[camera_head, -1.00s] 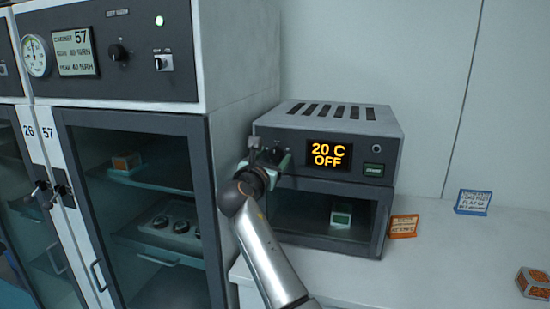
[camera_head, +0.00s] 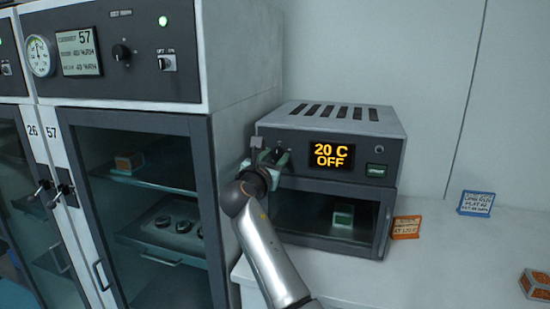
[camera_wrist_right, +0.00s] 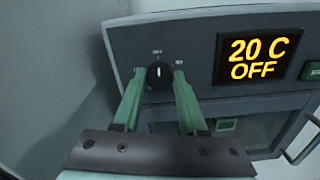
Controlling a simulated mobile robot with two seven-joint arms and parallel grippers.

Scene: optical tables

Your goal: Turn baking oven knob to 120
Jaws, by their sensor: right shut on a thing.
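The baking oven (camera_head: 290,120) is a grey box on the white bench, and its display (camera_head: 332,155) reads "20 C OFF". Its knob is hidden behind my gripper in the head view. In the right wrist view the black round knob (camera_wrist_right: 160,76) has a white mark pointing straight up. My right gripper (camera_head: 270,157) is at the left of the oven's front panel. In the right wrist view its green fingers (camera_wrist_right: 158,84) sit on either side of the knob, shut on it. My left gripper is out of view.
A grey cabinet (camera_head: 222,190) with glass doors stands close to the left of the oven. A small green-labelled box (camera_head: 343,216) sits inside the oven's lower chamber. An orange sign (camera_head: 406,228), a blue sign (camera_head: 477,203) and an orange-topped box (camera_head: 536,284) stand on the bench at right.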

